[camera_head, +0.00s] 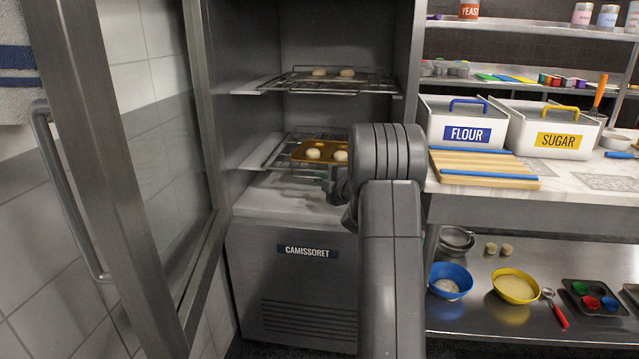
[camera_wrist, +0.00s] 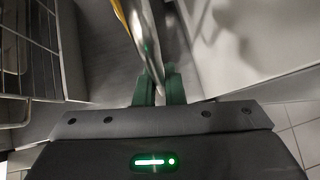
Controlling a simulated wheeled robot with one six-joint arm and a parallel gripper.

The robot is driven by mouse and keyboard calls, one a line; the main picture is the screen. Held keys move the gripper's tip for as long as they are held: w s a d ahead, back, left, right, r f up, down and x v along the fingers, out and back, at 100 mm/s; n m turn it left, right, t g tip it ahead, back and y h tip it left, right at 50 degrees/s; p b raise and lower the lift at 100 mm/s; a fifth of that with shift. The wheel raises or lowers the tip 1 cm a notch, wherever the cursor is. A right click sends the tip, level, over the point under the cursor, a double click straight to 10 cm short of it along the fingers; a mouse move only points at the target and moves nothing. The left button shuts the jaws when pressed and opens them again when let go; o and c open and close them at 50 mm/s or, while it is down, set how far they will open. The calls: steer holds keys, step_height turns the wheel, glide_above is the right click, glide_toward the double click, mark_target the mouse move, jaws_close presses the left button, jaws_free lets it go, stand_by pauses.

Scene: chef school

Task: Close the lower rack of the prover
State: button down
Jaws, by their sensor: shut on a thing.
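The prover (camera_head: 305,292) is a steel cabinet, and its glass door (camera_head: 165,170) stands open to the left. The lower rack (camera_head: 272,153) is a wire shelf in its open front, bearing a gold tray (camera_head: 325,146) with pale dough balls. My arm hides the rack's right side, so how far it sticks out is hard to tell. My gripper (camera_head: 332,186) is at the rack's front, mostly hidden by my wrist. In the wrist view, its green fingers (camera_wrist: 159,82) are shut on a curved metal bar (camera_wrist: 146,40), seemingly the rack's front rail. A yellow edge shows beside it.
The upper rack (camera_head: 325,83) holds more dough. To the right, a counter (camera_head: 590,185) carries the flour box (camera_head: 467,122), the sugar box (camera_head: 540,132) and a cutting board (camera_head: 478,165). Bowls stand on the shelf below. The door's long handle (camera_head: 66,195) is far left.

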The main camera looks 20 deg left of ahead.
steer(key=shift+w+a+r, duration=0.1)
steer(key=shift+w, duration=0.6)
steer(key=shift+r, duration=0.1)
steer(key=c, duration=1.5)
jaws_free()
steer(key=shift+w+f, duration=0.2)
steer(key=shift+a, duration=0.1)
steer(key=p+v, duration=0.1)
steer(key=v, duration=1.3)
steer(key=shift+a, duration=0.1)
